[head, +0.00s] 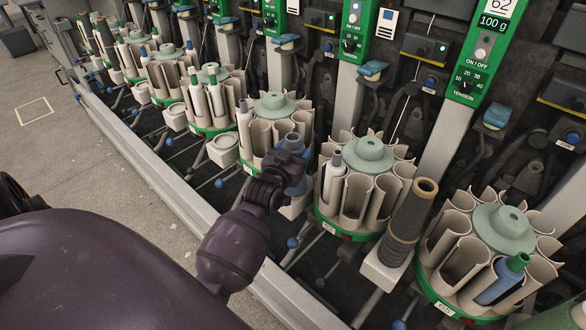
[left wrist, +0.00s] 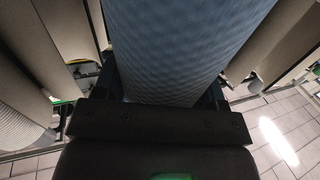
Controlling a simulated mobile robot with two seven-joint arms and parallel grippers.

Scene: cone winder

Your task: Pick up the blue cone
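The blue cone (head: 296,178) stands upright in the row of machine positions in the head view, above a white block. My left gripper (head: 283,163) is at its upper part and hides some of it. In the left wrist view the blue cone (left wrist: 185,45) fills the middle, its textured blue side close to the palm. The dark fingers of my left gripper (left wrist: 165,95) lie along both sides of it, with no clear gap showing, so it looks shut on the cone. The fingertips are hidden behind the cone. My right gripper is not in view.
A dark grey-brown cone (head: 408,222) stands at the neighbouring position to the right. Green control panels (head: 486,50) rise behind. The floor (head: 110,170) along the front rail is clear.

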